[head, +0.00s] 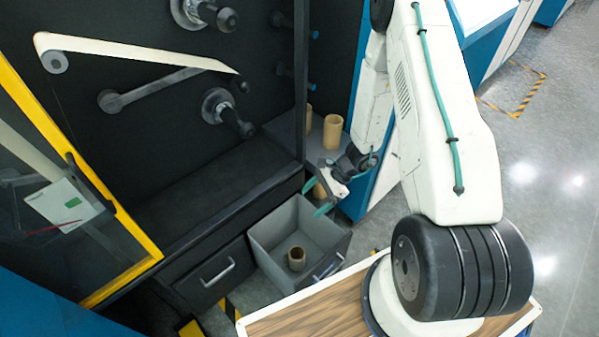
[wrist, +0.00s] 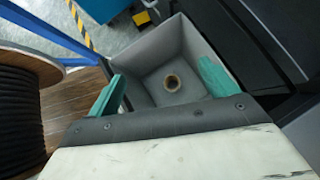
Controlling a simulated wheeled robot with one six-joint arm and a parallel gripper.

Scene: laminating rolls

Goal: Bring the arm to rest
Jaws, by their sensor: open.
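My gripper (head: 327,199) is on the end of my white arm, above the right side of an open grey drawer (head: 276,225). Its two green fingers stand apart with nothing between them, as the wrist view (wrist: 160,92) also shows. A short brown cardboard core (head: 297,258) stands upright in the drawer, below and apart from my gripper. The core shows as a ring (wrist: 171,83) on the drawer floor in the wrist view.
Brown cores, one of them tall (head: 333,131), stand on a grey surface behind my gripper. Black machine (head: 200,160) with rollers stands left; its yellow-framed door (head: 130,225) is open. A wood-topped surface (head: 330,312) lies under my arm base. Floor at right is clear.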

